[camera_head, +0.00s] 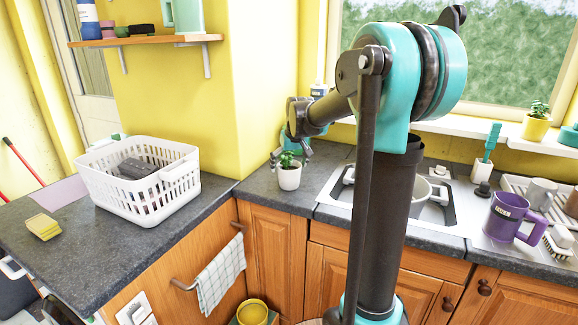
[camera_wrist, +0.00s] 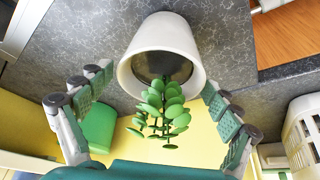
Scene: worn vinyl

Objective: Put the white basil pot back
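The fingers are open, with a gap on each side of the plant, and hold nothing.
A white laundry basket (camera_head: 140,200) with dark items and a yellow sponge (camera_head: 43,227) are on the left counter. The window sill (camera_head: 480,128) holds a yellow plant pot (camera_head: 536,126). A purple mug (camera_head: 508,215) stands at right. A wall shelf (camera_head: 150,41) is at upper left.

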